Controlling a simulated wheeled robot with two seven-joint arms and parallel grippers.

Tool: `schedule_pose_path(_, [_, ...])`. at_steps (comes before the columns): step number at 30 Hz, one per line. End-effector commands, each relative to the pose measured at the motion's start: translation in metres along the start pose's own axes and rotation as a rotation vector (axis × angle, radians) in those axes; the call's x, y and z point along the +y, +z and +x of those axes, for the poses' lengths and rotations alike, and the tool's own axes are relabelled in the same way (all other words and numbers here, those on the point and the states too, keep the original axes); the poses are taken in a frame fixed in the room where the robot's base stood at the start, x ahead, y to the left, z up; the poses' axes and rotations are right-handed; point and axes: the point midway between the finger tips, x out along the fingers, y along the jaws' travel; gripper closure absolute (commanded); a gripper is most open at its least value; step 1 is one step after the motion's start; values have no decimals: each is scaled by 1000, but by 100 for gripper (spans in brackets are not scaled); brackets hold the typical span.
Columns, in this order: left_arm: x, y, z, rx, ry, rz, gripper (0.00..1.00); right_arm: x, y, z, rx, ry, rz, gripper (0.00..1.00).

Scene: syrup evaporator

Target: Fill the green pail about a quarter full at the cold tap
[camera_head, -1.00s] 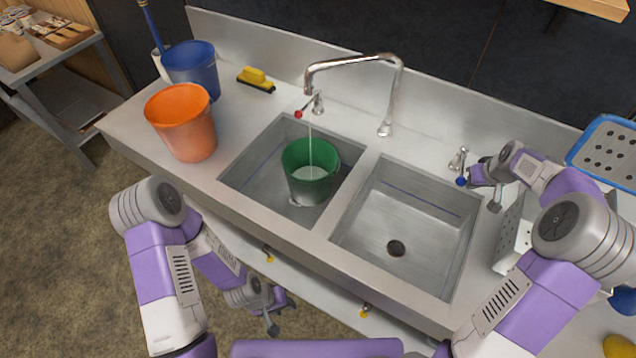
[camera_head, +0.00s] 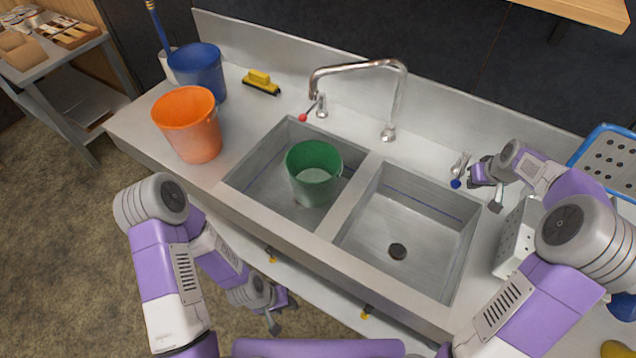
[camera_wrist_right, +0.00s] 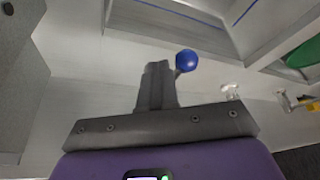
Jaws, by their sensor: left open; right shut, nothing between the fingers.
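The green pail (camera_head: 314,160) stands upright in the left sink basin under the spout (camera_head: 330,72). A paler area low inside it looks like water, but its level is hard to read. No stream falls from the spout. The cold tap's blue knob (camera_head: 456,184) is on the counter behind the right basin. My right gripper (camera_head: 474,177) is shut and empty just right of this knob. In the right wrist view its closed fingers (camera_wrist_right: 157,84) are close beside the blue knob (camera_wrist_right: 187,61); contact is unclear. My left gripper (camera_head: 281,312) is open and empty, low before the counter.
The red-knobbed tap (camera_head: 303,117) is behind the left basin. An orange bucket (camera_head: 189,128), a blue bucket (camera_head: 199,72) and a yellow brush (camera_head: 260,82) stand left. The right basin (camera_head: 407,225) is empty. A perforated metal container (camera_head: 517,240) is right of it.

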Motion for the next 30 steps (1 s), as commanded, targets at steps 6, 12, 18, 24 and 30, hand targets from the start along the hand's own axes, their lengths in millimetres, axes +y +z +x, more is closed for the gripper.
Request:
schedule_pose_path(6, [6,1,-16,0,0,0,57,5,-8,-24,2,1,1,100])
schedule_pose_path(12, [11,1,-29,0,0,0,57,8,-13,-43,1,0,0,100])
schedule_pose_path(18, [15,2,-40,0,0,0,57,12,-18,-60,1,0,1,100])
schedule_pose_path(24, [15,2,-40,0,0,0,57,12,-18,-62,0,0,0,100])
schedule_pose_path(30, [15,2,-40,0,0,0,57,12,-18,-62,0,0,0,100])
